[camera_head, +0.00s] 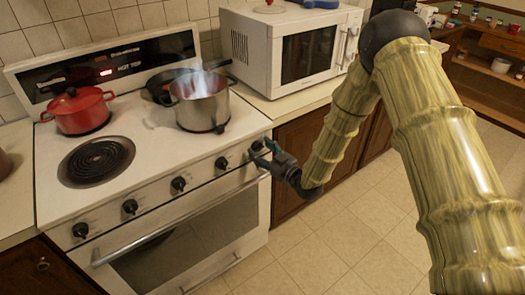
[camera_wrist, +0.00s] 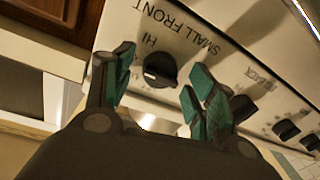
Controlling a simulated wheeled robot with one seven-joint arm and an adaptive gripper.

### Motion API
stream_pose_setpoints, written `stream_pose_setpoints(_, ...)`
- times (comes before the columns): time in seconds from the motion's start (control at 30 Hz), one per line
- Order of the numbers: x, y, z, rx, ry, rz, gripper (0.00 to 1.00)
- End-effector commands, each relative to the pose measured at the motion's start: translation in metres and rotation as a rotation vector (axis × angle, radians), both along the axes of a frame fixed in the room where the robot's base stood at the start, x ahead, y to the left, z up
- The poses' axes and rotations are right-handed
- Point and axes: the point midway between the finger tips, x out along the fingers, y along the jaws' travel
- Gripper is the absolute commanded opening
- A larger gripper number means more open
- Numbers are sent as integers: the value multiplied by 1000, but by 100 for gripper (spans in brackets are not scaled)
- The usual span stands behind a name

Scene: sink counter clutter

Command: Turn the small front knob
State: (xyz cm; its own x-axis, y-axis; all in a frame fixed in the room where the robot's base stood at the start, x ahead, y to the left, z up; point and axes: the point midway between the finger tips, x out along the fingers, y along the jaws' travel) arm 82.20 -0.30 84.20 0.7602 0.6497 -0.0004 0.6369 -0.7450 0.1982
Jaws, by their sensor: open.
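The small front knob (camera_wrist: 160,70) is a round black knob with a pale mark on its face, on the stove's white front panel. "HI" and "SMALL FRONT" are printed beside it in the wrist view. It is the rightmost knob (camera_head: 256,147) in the head view. My gripper (camera_wrist: 158,74) is open, with a green-padded finger on each side of the knob in the picture. I cannot tell whether the fingers touch it. In the head view my gripper (camera_head: 267,154) is right at the panel's right end.
Another knob (camera_wrist: 240,107) sits just beyond my right finger, and several more line the panel. A steaming steel pot (camera_head: 202,108) and red pot (camera_head: 77,110) stand on the stove. The oven handle (camera_head: 180,222) runs below the knobs. The floor in front is clear.

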Motion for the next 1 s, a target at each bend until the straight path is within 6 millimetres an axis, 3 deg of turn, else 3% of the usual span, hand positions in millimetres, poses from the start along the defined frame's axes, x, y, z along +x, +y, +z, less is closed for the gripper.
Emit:
stream_pose_setpoints(0.03,0,0,0,0,0,0,55)
stream_pose_setpoints(0.27,0,-1,0,0,0,-1,13)
stream_pose_setpoints(0.3,0,-1,0,0,0,-1,11)
stream_pose_setpoints(0.67,1,-2,-1,48,33,-4,11)
stream_pose_setpoints(1.0,1,-3,-3,246,175,-5,11)
